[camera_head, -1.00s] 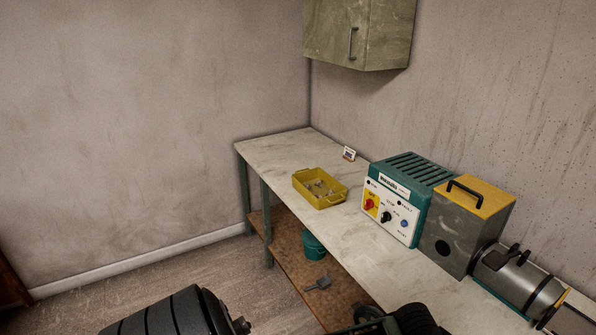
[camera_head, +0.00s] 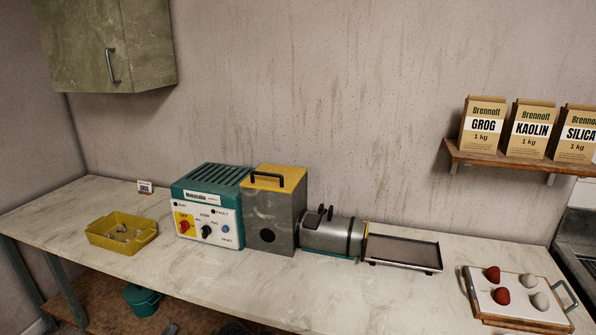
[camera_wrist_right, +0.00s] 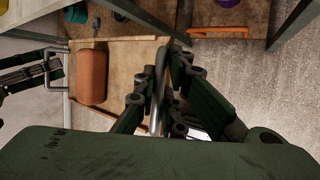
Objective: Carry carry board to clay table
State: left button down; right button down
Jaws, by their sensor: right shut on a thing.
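In the right wrist view, a brown wooden board (camera_wrist_right: 122,62) with metal end handles carries an orange-brown block (camera_wrist_right: 92,77); it looks like the carry board. My right gripper (camera_wrist_right: 160,88) is shut on its near handle. A dark green gripper, apparently my left (camera_wrist_right: 42,72), is at the opposite handle; its grip is unclear. The head view shows neither gripper nor this board. The long pale worktop (camera_head: 160,272), probably the clay table, runs along the wall there.
On the worktop are a yellow tray (camera_head: 92,238), a teal control box (camera_head: 210,184), a grey machine (camera_head: 270,215), a dark flat tray (camera_head: 405,250) and a white-topped handled board (camera_head: 520,308) with red and grey balls. A cabinet (camera_head: 105,45) and shelf (camera_head: 470,158) hang above.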

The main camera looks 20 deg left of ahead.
aim_at(58, 220)
jog(key=j, duration=0.8)
jog(key=j+u, duration=0.1)
jog(key=j, duration=1.5)
jog(key=i+j+u, duration=0.15)
jog(key=j, duration=1.4)
jog(key=i+j+u, duration=0.1)
jog(key=j, duration=0.7)
jog(key=i+j, duration=0.1)
jog(key=j, duration=0.3)
jog(key=i+j, duration=0.1)
jog(key=j, duration=0.25)
jog(key=i+j+u, duration=0.1)
jog(key=j, duration=0.3)
jog(key=i+j, duration=0.15)
jog(key=j, duration=0.2)
jog(key=i+j, duration=0.25)
jog(key=i, duration=0.15)
jog(key=i+l, duration=0.45)
jog(key=i, duration=0.2)
